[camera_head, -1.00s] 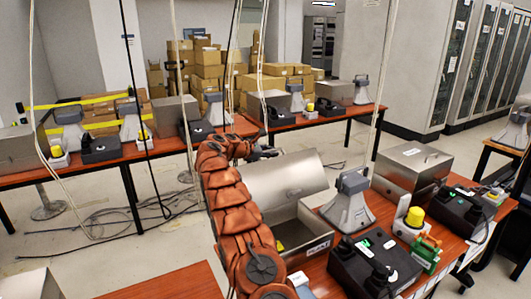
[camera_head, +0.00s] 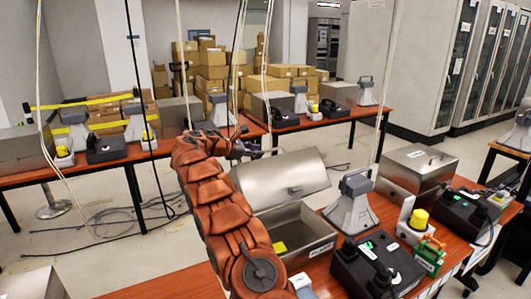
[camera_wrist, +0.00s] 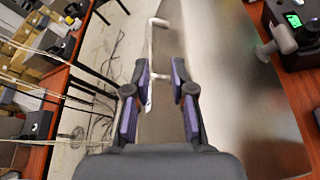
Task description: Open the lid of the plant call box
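The plant call box (camera_head: 318,240) is a steel box on the near red-brown table. Its curved metal lid (camera_head: 285,183) is raised and tilted back, and the inside shows below it. A yellow label lies inside. In the head view my gripper (camera_head: 258,152) is at the lid's far upper side, mostly hidden by my arm. In the wrist view my gripper (camera_wrist: 157,85) has its two fingers apart. The lid (camera_wrist: 225,75) fills the middle and right there, with its edge and a pale bar handle (camera_wrist: 151,65) beyond the fingers. I cannot tell whether the fingers touch it.
A grey horn speaker (camera_head: 352,207), a black phone unit (camera_head: 372,265) and a closed steel box (camera_head: 417,167) stand right of the call box. Hanging cables (camera_head: 183,70) drop beside my arm. A second table (camera_head: 75,175) with similar gear stands behind, across open floor.

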